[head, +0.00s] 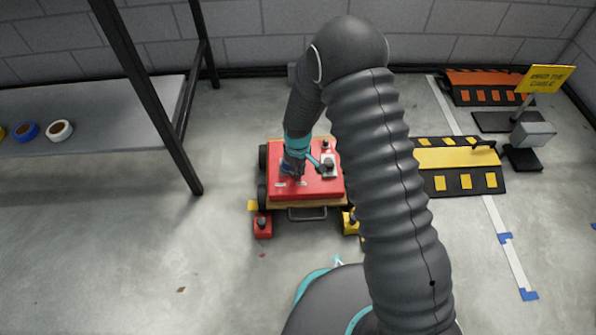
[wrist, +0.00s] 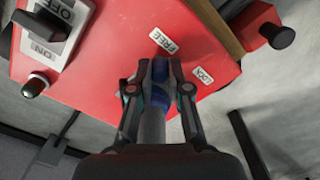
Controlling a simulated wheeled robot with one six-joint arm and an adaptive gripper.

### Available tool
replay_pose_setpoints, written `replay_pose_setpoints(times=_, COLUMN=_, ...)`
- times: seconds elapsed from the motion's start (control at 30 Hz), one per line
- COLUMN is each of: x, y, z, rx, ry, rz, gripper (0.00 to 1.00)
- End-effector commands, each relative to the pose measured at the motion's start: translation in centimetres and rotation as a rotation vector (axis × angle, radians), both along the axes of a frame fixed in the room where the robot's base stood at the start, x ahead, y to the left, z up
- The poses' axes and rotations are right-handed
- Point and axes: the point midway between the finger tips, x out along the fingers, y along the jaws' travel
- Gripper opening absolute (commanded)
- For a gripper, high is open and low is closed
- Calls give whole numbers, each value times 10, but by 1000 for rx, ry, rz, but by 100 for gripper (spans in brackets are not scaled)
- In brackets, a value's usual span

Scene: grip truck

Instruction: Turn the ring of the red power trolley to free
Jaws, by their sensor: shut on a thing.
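The red power trolley (head: 320,188) stands on the floor in the head view, below my bent arm. Its red top (wrist: 105,85) fills much of the wrist view. My gripper (wrist: 160,92) is shut on the blue ring (wrist: 160,99), one finger on each side. A grey cylinder (wrist: 152,126) runs from the ring toward my palm. The FREE label (wrist: 164,41) lies above the ring in the wrist view, and the LOCK label (wrist: 203,76) lies to its right. Which label the ring points at, I cannot tell. In the head view my gripper (head: 292,170) hides the ring.
An ON/OFF switch (wrist: 57,25) and a dark-capped button (wrist: 36,85) sit on the trolley top. A red block with a black knob (wrist: 276,34) is at the trolley's corner. A yellow-black cable ramp (head: 458,158) lies right. A shelf (head: 95,122) stands left.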

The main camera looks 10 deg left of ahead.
Motion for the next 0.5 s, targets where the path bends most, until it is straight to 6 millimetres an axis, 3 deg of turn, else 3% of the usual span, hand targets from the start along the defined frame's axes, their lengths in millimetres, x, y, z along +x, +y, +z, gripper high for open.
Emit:
replay_pose_setpoints(times=0.07, x=1, y=-1, z=0, rx=-1, ry=-1, rz=-1, gripper=0)
replay_pose_setpoints(times=0.1, x=1, y=-1, z=0, rx=-1, ry=-1, rz=-1, gripper=22)
replay_pose_setpoints(times=0.2, x=1, y=-1, z=0, rx=-1, ry=-1, rz=-1, gripper=43)
replay_pose_setpoints(times=0.5, x=0, y=0, z=1, rx=0, ry=-1, rz=0, gripper=43)
